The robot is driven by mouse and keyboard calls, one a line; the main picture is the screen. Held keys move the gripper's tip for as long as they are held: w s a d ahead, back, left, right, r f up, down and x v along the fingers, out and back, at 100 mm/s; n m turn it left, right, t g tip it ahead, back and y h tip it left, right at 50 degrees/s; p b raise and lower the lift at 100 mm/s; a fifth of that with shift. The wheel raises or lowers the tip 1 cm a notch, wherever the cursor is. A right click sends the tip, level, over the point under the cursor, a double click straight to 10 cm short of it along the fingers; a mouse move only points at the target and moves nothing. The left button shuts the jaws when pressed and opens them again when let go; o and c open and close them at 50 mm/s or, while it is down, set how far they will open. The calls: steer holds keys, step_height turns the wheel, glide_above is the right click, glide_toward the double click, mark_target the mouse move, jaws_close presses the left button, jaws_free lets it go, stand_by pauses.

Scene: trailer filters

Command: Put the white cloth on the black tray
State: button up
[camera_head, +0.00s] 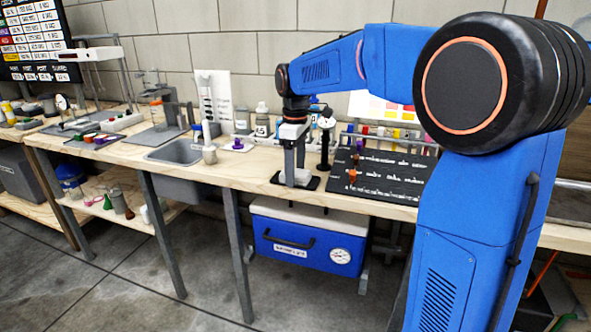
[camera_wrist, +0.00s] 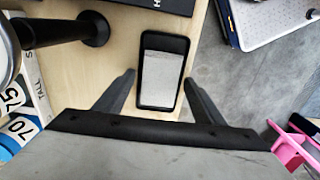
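The black tray (camera_head: 275,180) is a small flat dark rectangle on the wooden bench in the head view. In the wrist view the tray (camera_wrist: 160,43) lies below my gripper, near the bench edge. The white cloth (camera_wrist: 160,80) shows as a pale rectangle lying within the tray's dark rim; in the head view it is a small white patch (camera_head: 299,177), partly hidden by my fingers. My gripper (camera_head: 294,170) is above the tray, pointing down. In the wrist view my gripper (camera_wrist: 160,77) is open, one finger on each side of the cloth, not touching it.
A black lettered board (camera_head: 385,172) lies to the right on the bench. A dark stand (camera_head: 326,150) is close behind the tray. A sink (camera_head: 180,152) and bottles stand to the left. A blue cooler (camera_head: 305,240) is below the bench.

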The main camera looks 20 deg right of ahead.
mark_target(296, 173)
step_height(296, 173, up, 12)
steer(key=shift+r, duration=0.15)
stand_by(0.5)
steer(key=s+d+f+m+t, duration=0.1)
steer(key=s+d+f+m, duration=0.15)
steer(key=s, duration=0.65)
steer(key=s+d+f+m+t, duration=0.1)
steer(key=s+f+m, duration=0.25)
steer(key=s, duration=0.65)
steer(key=s+d+f+m+t, duration=0.2)
steer(key=s+f+m, duration=0.2)
steer(key=s+f, duration=1)
steer(key=shift+s+f+m+t, duration=0.2)
steer(key=shift+s+m+t, duration=0.2)
